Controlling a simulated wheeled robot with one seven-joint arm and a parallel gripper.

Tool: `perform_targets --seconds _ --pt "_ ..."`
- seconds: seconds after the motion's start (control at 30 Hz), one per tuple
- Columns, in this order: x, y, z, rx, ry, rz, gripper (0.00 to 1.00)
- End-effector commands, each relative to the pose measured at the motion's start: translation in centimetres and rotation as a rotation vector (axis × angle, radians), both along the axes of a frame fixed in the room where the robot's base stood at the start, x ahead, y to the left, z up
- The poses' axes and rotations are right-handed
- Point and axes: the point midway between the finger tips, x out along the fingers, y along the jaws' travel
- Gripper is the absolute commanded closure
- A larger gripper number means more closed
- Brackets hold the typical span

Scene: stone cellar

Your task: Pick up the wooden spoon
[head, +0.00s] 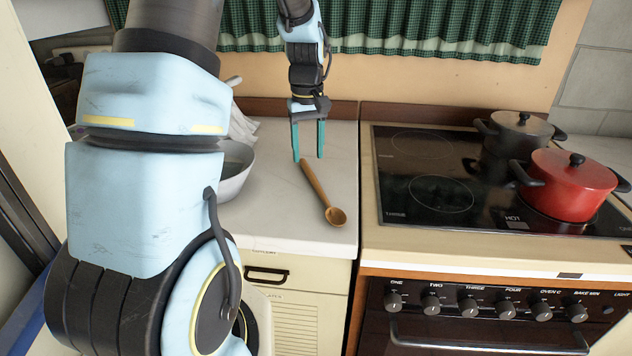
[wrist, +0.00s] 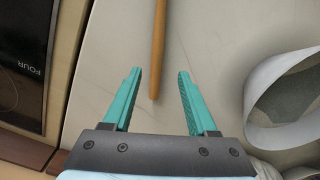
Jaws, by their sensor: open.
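The wooden spoon (head: 323,194) lies on the white countertop, its bowl toward the front edge and its handle pointing back. My gripper (head: 309,157) is open, fingers pointing down, above the far end of the handle. In the wrist view the spoon's handle (wrist: 157,48) runs down from the top edge, and its end lies between the two teal fingers of my gripper (wrist: 157,75), apart from both. The spoon's bowl is out of the wrist view.
A stove with a black glass cooktop (head: 408,167) stands right of the counter, bearing a red pot (head: 570,188) and a dark grey pot (head: 517,135). A white bowl (head: 236,180) stands left of the spoon, partly hidden by my arm. A green checked curtain (head: 430,28) hangs behind.

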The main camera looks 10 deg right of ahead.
Motion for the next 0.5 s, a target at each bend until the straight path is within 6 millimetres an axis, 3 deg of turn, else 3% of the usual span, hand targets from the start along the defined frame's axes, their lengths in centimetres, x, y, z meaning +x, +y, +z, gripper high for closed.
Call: perform_targets --seconds 0.5 --pt "0.2 -0.6 -5.2 0.000 0.001 0.000 0.42"
